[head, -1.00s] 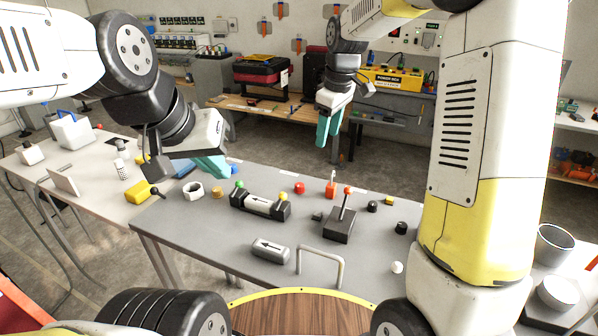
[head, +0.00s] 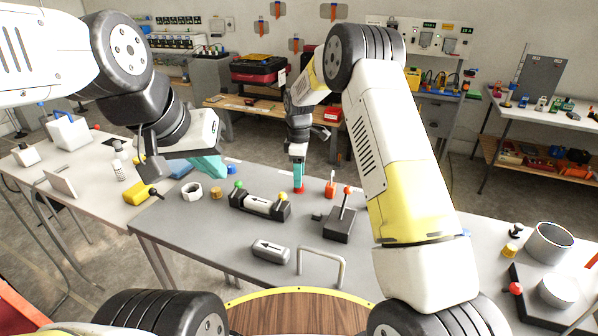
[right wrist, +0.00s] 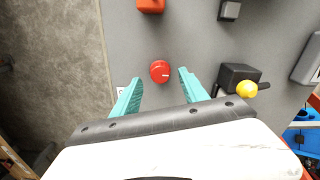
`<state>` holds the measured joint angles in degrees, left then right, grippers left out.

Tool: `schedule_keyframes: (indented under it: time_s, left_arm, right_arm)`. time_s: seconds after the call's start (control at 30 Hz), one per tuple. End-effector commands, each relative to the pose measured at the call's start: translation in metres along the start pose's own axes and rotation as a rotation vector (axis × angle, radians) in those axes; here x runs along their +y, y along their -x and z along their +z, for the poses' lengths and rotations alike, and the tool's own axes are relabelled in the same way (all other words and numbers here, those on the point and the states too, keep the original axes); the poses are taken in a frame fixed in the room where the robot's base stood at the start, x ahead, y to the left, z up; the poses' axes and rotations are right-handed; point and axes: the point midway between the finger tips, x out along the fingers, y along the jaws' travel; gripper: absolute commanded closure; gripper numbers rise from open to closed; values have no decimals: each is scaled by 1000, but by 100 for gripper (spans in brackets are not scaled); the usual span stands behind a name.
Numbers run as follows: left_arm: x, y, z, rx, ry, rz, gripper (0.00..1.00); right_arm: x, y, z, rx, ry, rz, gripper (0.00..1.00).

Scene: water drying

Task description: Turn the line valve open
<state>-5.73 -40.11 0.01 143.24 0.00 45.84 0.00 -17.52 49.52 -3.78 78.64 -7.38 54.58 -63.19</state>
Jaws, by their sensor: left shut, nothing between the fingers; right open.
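A round red knob (right wrist: 159,71) with a small white mark sits on the grey table, seen in the right wrist view between the tips of my right gripper (right wrist: 158,79). No printed name shows which part is the line valve. In the head view the red knob (head: 299,190) is partly hidden behind the teal fingers of my right gripper (head: 298,170), which point down at it. The fingers are open, one on each side; I cannot tell whether they touch it. My left gripper (head: 207,166) is shut and empty above the table's left end.
A black lever box (head: 338,231), an orange-red block (head: 330,188), a grey arrow block (head: 270,251) and a metal handle (head: 321,258) are nearby. The table's front left is clear.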

Motion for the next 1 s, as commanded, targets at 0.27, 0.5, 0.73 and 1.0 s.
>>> schedule_keyframes:
  time_s: [0.27, 0.5, 0.73, 1.0]
  left_arm:
    - [0, 0, 0, 0, 0, 0, 100]
    - [0, 0, 0, 0, 0, 0, 100]
    - [0, 0, 0, 0, 0, 0, 100]
    - [0, 0, 0, 0, 0, 0, 100]
  right_arm:
    - [0, -27, 0, 1, -1, 1, 48]
    - [0, -28, 0, 1, -2, 1, 48]
    - [0, -28, 0, 1, -2, 1, 88]
    - [0, -28, 0, 1, -8, 1, 100]
